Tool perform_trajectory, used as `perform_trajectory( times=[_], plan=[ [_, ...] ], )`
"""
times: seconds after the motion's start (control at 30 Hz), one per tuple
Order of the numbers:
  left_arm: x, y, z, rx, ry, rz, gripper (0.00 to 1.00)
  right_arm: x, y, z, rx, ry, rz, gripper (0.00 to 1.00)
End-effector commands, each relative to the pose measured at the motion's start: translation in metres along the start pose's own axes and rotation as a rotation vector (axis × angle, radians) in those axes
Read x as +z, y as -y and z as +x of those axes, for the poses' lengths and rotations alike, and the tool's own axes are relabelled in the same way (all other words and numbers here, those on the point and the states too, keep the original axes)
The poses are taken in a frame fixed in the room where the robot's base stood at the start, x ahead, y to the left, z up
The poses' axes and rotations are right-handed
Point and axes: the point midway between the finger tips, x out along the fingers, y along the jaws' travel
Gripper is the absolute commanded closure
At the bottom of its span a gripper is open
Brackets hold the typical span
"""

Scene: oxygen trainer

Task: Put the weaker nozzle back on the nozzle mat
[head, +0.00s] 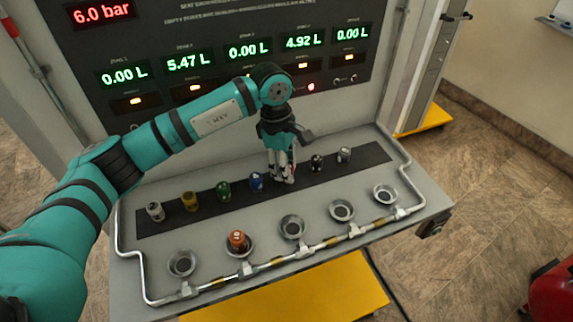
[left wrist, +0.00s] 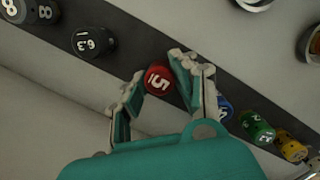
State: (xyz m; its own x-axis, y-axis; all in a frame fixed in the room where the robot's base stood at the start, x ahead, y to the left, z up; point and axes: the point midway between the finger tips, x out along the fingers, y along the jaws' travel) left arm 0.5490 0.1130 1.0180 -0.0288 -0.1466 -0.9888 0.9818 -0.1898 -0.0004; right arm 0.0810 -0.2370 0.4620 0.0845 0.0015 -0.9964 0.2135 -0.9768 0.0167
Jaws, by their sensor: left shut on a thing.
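My left gripper (head: 283,177) points down at the dark nozzle mat (head: 375,153), in the gap between the blue and black nozzles. It is shut on a red nozzle (left wrist: 158,79) with a white 5 on its face, seen between the fingers in the left wrist view. The red nozzle is at or just above the mat; I cannot tell if it touches. The fingers mostly hide it in the head view. An orange nozzle (head: 237,240) sits in the second cup from the left. My right gripper is not in view.
On the mat stand silver (head: 154,211), yellow (head: 190,201), green (head: 224,191), blue (head: 256,182), black (head: 317,162) and grey (head: 344,154) nozzles. The other cups, such as the middle cup (head: 292,227), are empty. The panel reads 5.47 L second and 4.92 L fourth.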

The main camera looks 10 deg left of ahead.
Motion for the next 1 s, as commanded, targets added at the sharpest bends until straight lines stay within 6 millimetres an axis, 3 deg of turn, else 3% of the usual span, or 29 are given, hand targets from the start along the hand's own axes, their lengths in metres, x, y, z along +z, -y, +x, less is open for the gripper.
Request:
perform_trajectory(
  times=[0.03,0.07,0.23,0.63,1.0],
  plan=[
    [-0.001,0.0,0.003,0.0,0.0,0.0,1.0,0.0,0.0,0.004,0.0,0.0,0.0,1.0],
    [-0.001,0.0,0.002,0.0,0.0,0.0,0.7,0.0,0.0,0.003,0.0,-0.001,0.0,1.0],
    [-0.001,0.0,0.001,0.0,0.0,-0.001,0.49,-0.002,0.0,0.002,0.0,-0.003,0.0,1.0],
    [0.0,-0.001,-0.007,0.003,0.0,0.0,0.49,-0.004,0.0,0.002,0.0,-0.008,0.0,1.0],
    [-0.001,-0.001,-0.082,0.006,-0.002,-0.001,0.49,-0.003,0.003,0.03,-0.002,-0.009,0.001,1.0]
  ],
)
